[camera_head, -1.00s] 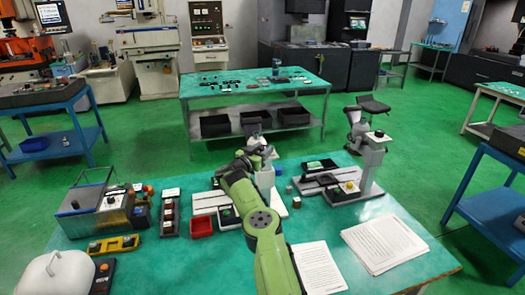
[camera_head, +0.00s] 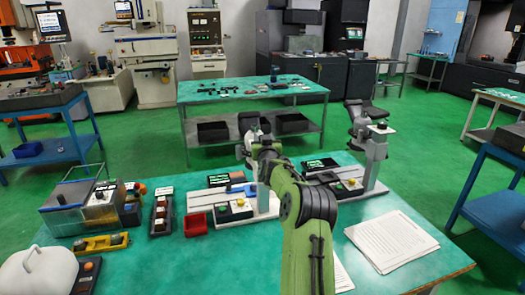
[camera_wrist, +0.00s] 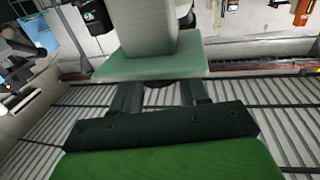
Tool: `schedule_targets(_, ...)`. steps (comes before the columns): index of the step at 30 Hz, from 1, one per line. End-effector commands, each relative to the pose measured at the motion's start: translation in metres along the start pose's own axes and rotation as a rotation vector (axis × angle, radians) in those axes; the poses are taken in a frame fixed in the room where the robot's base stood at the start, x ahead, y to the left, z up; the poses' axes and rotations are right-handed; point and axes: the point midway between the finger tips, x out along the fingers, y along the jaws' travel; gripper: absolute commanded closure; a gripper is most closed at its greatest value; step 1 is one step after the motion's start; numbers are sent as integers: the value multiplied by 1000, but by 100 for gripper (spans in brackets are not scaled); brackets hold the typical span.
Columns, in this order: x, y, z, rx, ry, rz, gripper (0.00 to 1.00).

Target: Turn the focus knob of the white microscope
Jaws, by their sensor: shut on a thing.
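A microscope with a white base (camera_head: 262,213) stands mid-table in the head view, its upper part largely hidden by my green arm. A second, greyer microscope (camera_head: 377,160) stands to its right. In the wrist view a pale column (camera_wrist: 148,30) rises from a pale greenish block (camera_wrist: 150,63) just beyond my gripper (camera_wrist: 160,90). The two dark fingers are beneath the block's near edge, shut on a small dark part, seemingly the focus knob (camera_wrist: 158,83), mostly hidden between them. In the head view my gripper is hidden behind the arm.
A red tray (camera_head: 196,224), a button box (camera_head: 161,212) and a yellow holder (camera_head: 101,243) lie left on the green table. Papers (camera_head: 391,240) lie right. Another green table (camera_head: 250,92) stands behind.

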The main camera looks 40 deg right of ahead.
Motion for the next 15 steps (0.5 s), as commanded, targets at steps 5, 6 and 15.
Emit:
schedule_targets(5,0,4,2,-3,-1,-108,86)
schedule_targets(6,1,5,1,-3,-1,-128,86)
schedule_targets(15,1,4,-1,-1,1,-225,86)
